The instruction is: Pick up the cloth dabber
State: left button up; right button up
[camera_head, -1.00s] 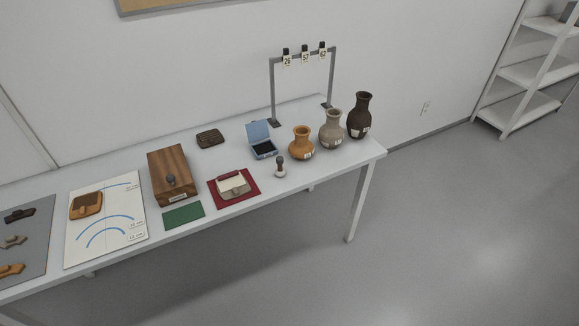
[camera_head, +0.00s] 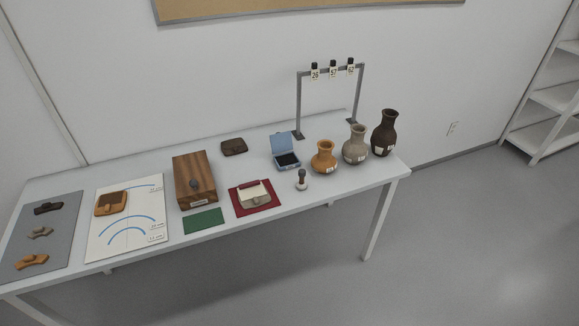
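The cloth dabber (camera_head: 302,181) appears to be the small upright piece with a pale rounded bottom and a dark knob-like handle. It stands near the front edge of the white table (camera_head: 330,192), in front of an open blue box with a dark pad (camera_head: 286,159). An orange vase (camera_head: 324,157) stands close behind it to the right. Nothing covers the dabber. Neither of my grippers is in view.
A red mat (camera_head: 236,204) with a cream pouch (camera_head: 253,195) lies left of the dabber. Grey (camera_head: 355,146) and dark (camera_head: 384,134) vases stand farther right. A tag rack (camera_head: 299,105) rises behind. A wooden box (camera_head: 193,178) stands left. The floor in front is clear.

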aim_at(302, 185)
jog(key=u, duration=0.05)
jog(key=k, duration=0.5)
jog(key=u, duration=0.8)
jog(key=i, duration=1.1)
